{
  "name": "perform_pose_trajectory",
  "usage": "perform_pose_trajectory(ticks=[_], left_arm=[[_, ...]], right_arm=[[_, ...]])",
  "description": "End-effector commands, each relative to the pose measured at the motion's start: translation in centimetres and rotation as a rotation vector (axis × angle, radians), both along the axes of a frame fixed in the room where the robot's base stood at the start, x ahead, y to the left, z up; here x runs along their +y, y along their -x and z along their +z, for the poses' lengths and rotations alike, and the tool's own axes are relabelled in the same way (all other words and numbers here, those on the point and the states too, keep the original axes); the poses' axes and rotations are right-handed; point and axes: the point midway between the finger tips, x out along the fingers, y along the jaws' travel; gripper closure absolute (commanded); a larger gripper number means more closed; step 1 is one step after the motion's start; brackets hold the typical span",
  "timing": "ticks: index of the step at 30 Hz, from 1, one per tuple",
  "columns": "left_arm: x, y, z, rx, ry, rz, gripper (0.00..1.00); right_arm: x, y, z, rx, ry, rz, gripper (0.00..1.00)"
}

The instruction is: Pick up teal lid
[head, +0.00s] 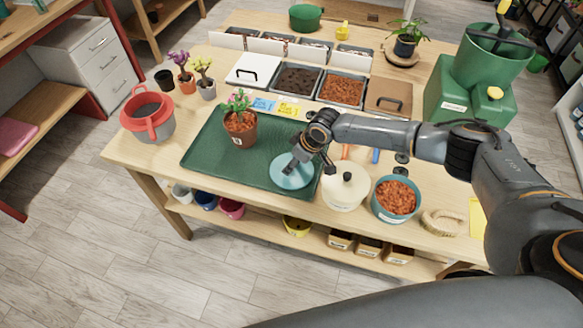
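The teal lid (283,180) is a round disc at the front right part of the dark green tray (215,160). I cannot tell whether it rests on the tray or is just above it. My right gripper (292,167) reaches in from the right, with its fingers pointing down at the lid's middle. The fingers hide the lid's centre, and I cannot tell whether they are closed on a knob. My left gripper is not in view.
A cream lidded pot (345,190) stands close to the right of the lid. A teal pot (396,215) of reddish pebbles stands farther right. A potted pink plant (240,130) stands on the tray behind left. The tray's front left is clear.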

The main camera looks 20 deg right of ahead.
Motion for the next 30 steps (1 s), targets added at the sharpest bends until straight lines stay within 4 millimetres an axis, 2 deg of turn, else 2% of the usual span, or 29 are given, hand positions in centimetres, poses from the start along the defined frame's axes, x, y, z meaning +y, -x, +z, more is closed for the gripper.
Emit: perform_pose_trajectory(ticks=[9,15,17,30], left_arm=[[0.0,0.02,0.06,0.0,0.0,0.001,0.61],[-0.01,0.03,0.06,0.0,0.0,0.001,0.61],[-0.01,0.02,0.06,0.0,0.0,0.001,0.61],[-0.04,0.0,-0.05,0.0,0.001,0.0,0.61]], right_arm=[[0.14,-0.18,-0.58,-0.001,0.0,0.0,0.51],[0.13,-0.17,-0.57,-0.001,0.0,0.0,0.92],[0.13,-0.16,-0.56,-0.001,0.0,0.0,1.0],[0.14,-0.2,0.09,-0.002,-0.001,0.001,1.0]])
